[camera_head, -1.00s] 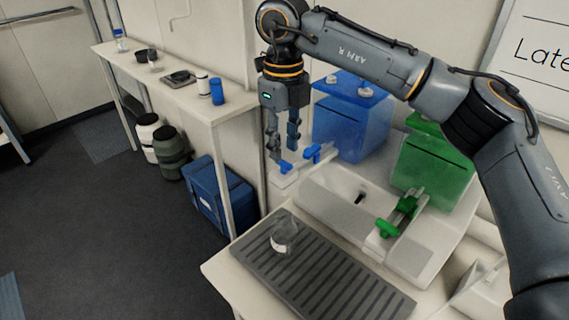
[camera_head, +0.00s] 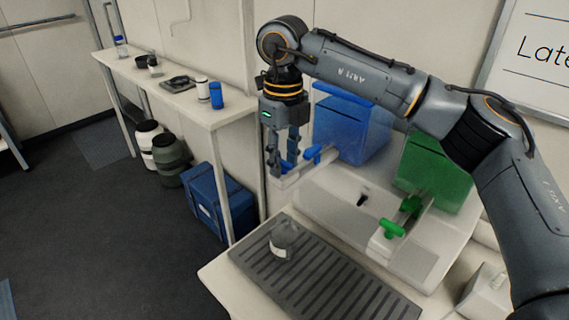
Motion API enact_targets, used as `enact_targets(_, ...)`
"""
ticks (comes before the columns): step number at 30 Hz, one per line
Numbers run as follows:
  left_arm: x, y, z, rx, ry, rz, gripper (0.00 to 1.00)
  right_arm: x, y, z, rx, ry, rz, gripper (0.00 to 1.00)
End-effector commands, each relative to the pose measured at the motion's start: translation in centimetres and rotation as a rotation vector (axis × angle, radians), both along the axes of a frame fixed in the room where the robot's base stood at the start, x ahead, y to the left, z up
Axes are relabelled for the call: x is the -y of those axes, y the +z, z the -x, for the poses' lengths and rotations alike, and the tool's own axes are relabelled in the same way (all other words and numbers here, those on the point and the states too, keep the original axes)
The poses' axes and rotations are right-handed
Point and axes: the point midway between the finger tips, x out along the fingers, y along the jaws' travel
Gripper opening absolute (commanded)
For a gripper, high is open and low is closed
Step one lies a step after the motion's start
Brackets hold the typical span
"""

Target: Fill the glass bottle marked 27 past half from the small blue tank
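A small clear glass bottle (camera_head: 284,241) with a pale label stands upright on the grey ribbed mat (camera_head: 340,298). Its marking is too small to read, and I cannot tell its fill level. The blue tank (camera_head: 352,128) stands against the wall behind the sink, with a blue tap (camera_head: 313,153) in front of it. My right gripper (camera_head: 283,166) points down at the tap's left end, its fingers apart and partly hiding the blue parts there. I cannot tell if they touch. My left gripper is out of view.
A green tank (camera_head: 434,165) with a green tap (camera_head: 393,229) stands to the right, beyond the white sink (camera_head: 345,215). A side shelf (camera_head: 185,100) at the left holds several small containers. A blue box (camera_head: 215,200) sits on the floor.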

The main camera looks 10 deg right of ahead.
Motion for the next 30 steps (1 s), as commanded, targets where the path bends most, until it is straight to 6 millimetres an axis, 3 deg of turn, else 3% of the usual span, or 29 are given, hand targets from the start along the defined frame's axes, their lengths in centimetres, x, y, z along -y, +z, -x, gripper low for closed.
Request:
enact_targets(9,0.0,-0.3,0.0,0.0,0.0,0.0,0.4,0.0,-0.5,0.0,0.0,0.0,0.0,0.32)
enact_targets(30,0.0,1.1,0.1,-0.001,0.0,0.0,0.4,0.0,1.6,0.0,0.001,0.0,-0.001,0.32)
